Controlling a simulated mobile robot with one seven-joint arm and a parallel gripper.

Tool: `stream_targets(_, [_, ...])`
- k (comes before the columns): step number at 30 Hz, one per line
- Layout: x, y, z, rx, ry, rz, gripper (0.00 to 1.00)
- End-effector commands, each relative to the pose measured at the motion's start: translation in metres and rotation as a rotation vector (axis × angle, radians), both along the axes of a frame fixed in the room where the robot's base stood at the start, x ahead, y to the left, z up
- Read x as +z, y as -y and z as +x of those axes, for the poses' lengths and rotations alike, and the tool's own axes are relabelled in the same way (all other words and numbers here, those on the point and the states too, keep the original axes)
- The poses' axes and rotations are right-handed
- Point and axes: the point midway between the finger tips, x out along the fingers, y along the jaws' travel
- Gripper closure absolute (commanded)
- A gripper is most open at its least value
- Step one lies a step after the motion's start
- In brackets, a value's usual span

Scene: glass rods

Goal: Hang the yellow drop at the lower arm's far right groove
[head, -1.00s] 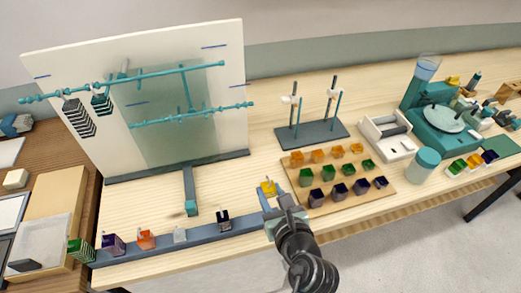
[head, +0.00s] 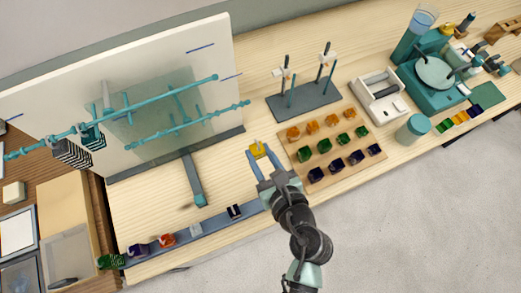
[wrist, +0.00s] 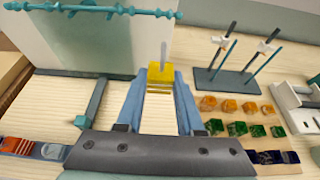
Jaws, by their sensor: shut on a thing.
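The yellow drop (head: 258,149) is between the fingertips of my gripper (head: 256,152), which is shut on it. In the wrist view the yellow drop (wrist: 160,76) sits at the far end of the two blue fingers, with a pale hook or stem above it. The lower arm (head: 190,128) is a teal knobbed bar on the white upright board, to the left of my gripper. Its right end (head: 246,103) reaches past the board's edge and appears bare. The drop is apart from the bar.
The upper teal arm (head: 150,100) carries striped dark pieces (head: 72,153) at its left. A blue-grey rail (head: 210,226) with several coloured cubes lies in front. A wooden tray (head: 333,155) of coloured cubes and a grey stand (head: 305,100) are to the right.

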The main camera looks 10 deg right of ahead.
Motion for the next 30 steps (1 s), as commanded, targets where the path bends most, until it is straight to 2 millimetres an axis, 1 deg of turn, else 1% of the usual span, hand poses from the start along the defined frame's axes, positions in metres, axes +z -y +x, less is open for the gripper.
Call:
stream_targets(6, [0.001,-0.005,0.018,0.0,0.004,-0.001,1.0])
stream_targets(30, [0.001,-0.025,0.079,0.001,0.003,-0.002,1.0])
